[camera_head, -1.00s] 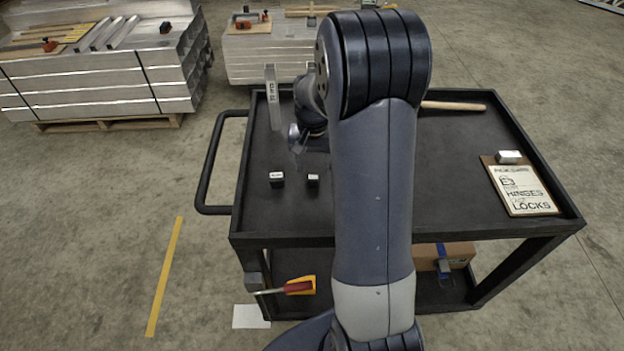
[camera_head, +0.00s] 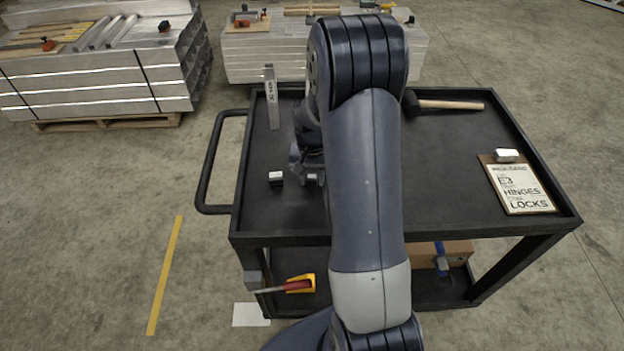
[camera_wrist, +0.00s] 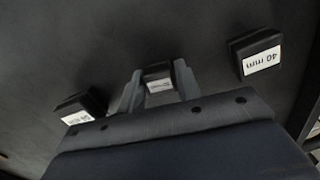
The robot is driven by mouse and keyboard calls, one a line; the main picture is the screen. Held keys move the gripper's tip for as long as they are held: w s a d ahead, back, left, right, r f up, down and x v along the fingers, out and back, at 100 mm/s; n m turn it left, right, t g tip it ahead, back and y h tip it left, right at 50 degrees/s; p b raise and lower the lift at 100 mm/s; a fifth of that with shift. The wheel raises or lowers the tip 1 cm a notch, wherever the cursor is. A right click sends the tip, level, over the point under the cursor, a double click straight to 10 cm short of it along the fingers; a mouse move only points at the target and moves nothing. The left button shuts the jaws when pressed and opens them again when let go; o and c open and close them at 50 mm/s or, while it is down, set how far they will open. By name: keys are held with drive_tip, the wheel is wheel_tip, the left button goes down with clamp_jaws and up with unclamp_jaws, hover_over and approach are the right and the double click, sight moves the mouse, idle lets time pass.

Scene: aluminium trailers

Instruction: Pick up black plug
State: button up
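Three black plugs with white labels show in the wrist view: a middle plug (camera_wrist: 158,77), a left plug (camera_wrist: 80,106) and a right plug (camera_wrist: 257,52) marked "40 mm". My gripper (camera_wrist: 160,82) is down at the middle plug, with one finger on each side of it. The fingers look open around it; any contact is too small to make out. In the head view, one black plug (camera_head: 276,179) stands left of my gripper (camera_head: 311,178).
The plugs are on a dark cart top (camera_head: 450,150). A metal bar (camera_head: 271,97) lies at its back left, a mallet (camera_head: 448,105) at the back right. The cart's left front is clear.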

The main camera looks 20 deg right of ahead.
drive_tip(key=c, duration=0.6)
drive_tip(key=shift+o, duration=0.2)
